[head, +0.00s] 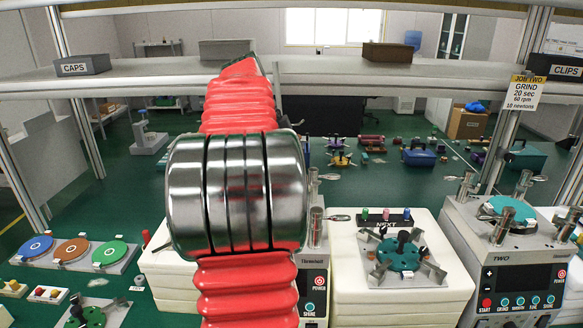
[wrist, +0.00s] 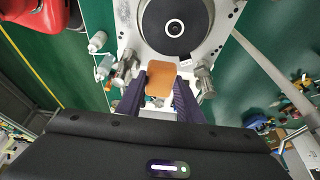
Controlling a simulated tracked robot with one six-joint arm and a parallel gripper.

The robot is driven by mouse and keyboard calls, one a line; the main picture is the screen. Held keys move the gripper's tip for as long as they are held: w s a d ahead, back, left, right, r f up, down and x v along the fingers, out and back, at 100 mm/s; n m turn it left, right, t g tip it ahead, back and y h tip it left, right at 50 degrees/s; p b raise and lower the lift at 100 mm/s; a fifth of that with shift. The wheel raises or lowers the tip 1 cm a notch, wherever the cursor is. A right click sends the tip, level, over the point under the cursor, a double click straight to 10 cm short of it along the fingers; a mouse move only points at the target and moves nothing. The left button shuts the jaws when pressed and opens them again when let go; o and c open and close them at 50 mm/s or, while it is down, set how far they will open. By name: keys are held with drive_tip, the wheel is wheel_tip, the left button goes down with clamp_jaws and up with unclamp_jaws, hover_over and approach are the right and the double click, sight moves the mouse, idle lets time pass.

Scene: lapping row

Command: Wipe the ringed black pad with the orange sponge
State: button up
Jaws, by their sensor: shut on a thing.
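In the wrist view the orange sponge (wrist: 160,82) sits between the two dark fingers of my gripper (wrist: 160,88), which is shut on it. The round black pad (wrist: 175,28) with a pale ring around its centre is just beyond the sponge, at the top of the picture. The sponge appears apart from the pad; its height above the machine top is hard to judge. In the head view my arm covers the middle, and the gripper, sponge and black pad are hidden.
Metal posts (wrist: 204,80) stand close on either side of the sponge. Small white bottles (wrist: 97,42) are left of the machine. In the head view a machine marked TWO (head: 520,275) and a white stand with a teal fixture (head: 402,255) are at right; coloured discs (head: 72,250) lie at left.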

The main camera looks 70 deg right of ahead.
drive_tip(key=shift+r, duration=0.15)
drive_tip(key=shift+r, duration=3.35)
drive_tip(key=w+a+f+n+t+h, duration=0.1)
drive_tip(key=w+a+f+n, duration=0.1)
drive_tip(key=w+f+n, duration=0.45)
drive_tip(key=w+a+f+n+t+h, duration=0.1)
drive_tip(key=w+a+f+n+h, duration=0.15)
drive_tip(key=w, duration=0.75)
drive_tip(key=w+a+f+n+t, duration=0.2)
drive_tip(key=w+a+f+n, duration=0.5)
drive_tip(key=w, duration=0.3)
drive_tip(key=w+a+f+n+t, duration=0.2)
drive_tip(key=w+a+f+n, duration=0.3)
drive_tip(key=w+a, duration=0.4)
drive_tip(key=w+a+f+n+t+y, duration=0.1)
drive_tip(key=a+f+n, duration=0.3)
drive_tip(key=a, duration=0.5)
drive_tip(key=w+a+f+n+y, duration=0.2)
drive_tip(key=a+f, duration=0.3)
drive_tip(key=a, duration=0.5)
drive_tip(key=w+a+f+n+t+y, duration=0.1)
drive_tip(key=a+f+n, duration=0.4)
drive_tip(key=a, duration=0.5)
drive_tip(key=shift+w+a+n+t+y, duration=0.25)
drive_tip(key=shift+w+n+t+y, duration=0.1)
drive_tip(key=shift+w, duration=0.4)
